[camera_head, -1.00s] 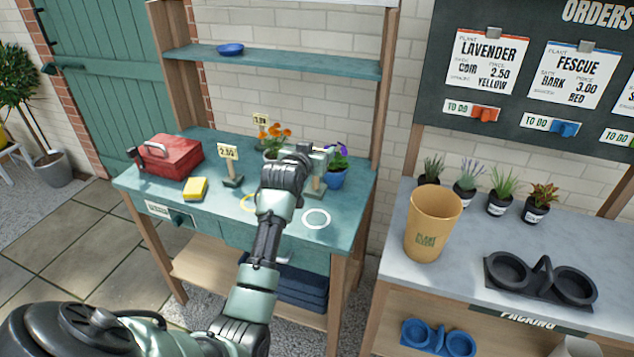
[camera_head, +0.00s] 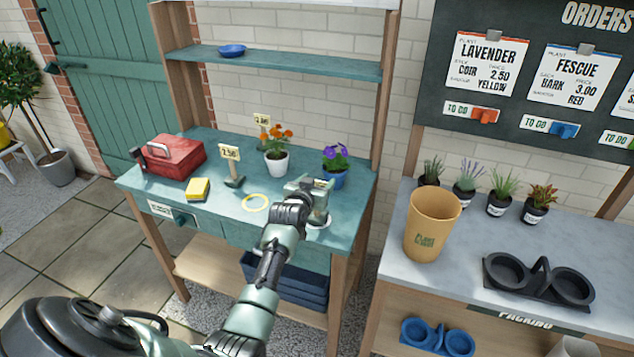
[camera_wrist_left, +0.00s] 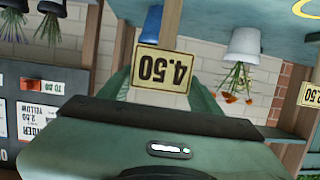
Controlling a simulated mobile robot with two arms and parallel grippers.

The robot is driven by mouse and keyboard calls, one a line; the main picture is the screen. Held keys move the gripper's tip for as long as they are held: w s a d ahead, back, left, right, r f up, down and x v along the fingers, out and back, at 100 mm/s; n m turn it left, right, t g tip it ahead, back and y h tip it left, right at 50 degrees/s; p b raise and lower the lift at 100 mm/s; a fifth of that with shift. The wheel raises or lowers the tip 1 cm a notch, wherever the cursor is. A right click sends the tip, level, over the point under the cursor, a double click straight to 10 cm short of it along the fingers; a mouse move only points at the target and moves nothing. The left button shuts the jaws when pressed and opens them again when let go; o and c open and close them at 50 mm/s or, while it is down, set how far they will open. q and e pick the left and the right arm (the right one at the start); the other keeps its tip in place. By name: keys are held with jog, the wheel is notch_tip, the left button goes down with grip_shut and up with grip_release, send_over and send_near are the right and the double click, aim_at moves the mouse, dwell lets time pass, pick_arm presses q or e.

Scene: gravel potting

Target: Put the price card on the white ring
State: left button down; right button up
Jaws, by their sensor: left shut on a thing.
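My left gripper (camera_head: 308,190) is shut on a price card, above the front right of the green bench. In the left wrist view the price card (camera_wrist_left: 162,68) reads 4.50, upside down, on a wooden post between the fingers. The white ring (camera_head: 322,226) is on the bench top right under my gripper and mostly hidden by it. I cannot tell whether the card's base touches the bench. My right gripper is not in view.
A yellow ring (camera_head: 255,203) lies left of my gripper. Another price card (camera_head: 230,153), a yellow sponge (camera_head: 197,189) and a red toolbox (camera_head: 174,155) stand further left. A white pot (camera_head: 276,164) with orange flowers and a blue pot (camera_head: 334,179) with purple flowers stand behind.

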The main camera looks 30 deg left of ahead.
pick_arm(q)
jog(key=shift+f, duration=0.1)
jog(key=shift+c, duration=1.6)
grip_release()
jog(key=shift+s, duration=0.1)
jog(key=b+v, duration=0.1)
jog(key=v, duration=1.1)
jog(key=shift+d, duration=0.1)
